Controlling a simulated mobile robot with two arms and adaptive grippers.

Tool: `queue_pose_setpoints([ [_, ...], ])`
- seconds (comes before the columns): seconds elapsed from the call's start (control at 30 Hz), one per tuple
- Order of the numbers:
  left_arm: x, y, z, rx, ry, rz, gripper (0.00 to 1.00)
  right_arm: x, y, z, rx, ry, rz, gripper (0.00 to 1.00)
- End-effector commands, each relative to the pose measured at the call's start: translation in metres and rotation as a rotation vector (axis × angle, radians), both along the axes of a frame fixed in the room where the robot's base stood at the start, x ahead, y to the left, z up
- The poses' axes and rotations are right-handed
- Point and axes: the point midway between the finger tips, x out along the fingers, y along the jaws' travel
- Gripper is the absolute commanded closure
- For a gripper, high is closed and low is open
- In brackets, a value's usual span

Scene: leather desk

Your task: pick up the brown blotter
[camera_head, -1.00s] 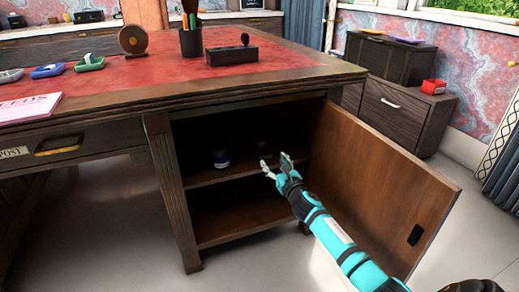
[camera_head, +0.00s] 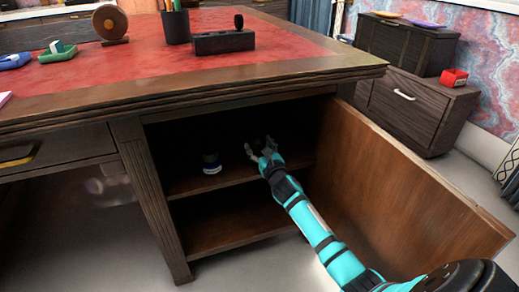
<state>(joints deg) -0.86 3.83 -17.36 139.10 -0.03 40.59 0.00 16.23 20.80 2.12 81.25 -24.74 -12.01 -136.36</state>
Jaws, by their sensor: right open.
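My right gripper (camera_head: 260,149) reaches into the open desk cabinet, above its middle shelf (camera_head: 190,187). Its fingers are spread and nothing shows between them. A small dark shape shows dimly just behind the fingers; it may be the brown blotter, but shadow and the gripper hide most of it. A small blue and white jar (camera_head: 211,163) stands on the same shelf, left of the gripper and apart from it. My left gripper is not in view.
The cabinet door (camera_head: 400,180) stands open to the right, beside my right arm. The desk top (camera_head: 130,80) holds a dark box with a knob (camera_head: 223,41), a pen cup (camera_head: 176,27) and a round brown object (camera_head: 110,24). The lower compartment looks empty.

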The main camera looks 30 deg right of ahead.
Motion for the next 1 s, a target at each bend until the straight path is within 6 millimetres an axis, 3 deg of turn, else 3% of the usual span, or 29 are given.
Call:
queue_pose_setpoints([
  [0.23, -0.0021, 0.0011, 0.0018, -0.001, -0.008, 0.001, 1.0, 0.0, 0.0008, -0.0006, 0.0, 0.002, 0.0, 0.43],
  [0.67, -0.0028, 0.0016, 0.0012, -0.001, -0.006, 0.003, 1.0, -0.0001, 0.0002, -0.0006, 0.0, 0.002, -0.001, 0.99],
  [1.0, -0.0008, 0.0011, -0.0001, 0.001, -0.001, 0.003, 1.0, 0.0, 0.0001, 0.0007, -0.001, -0.001, -0.001, 1.0],
])
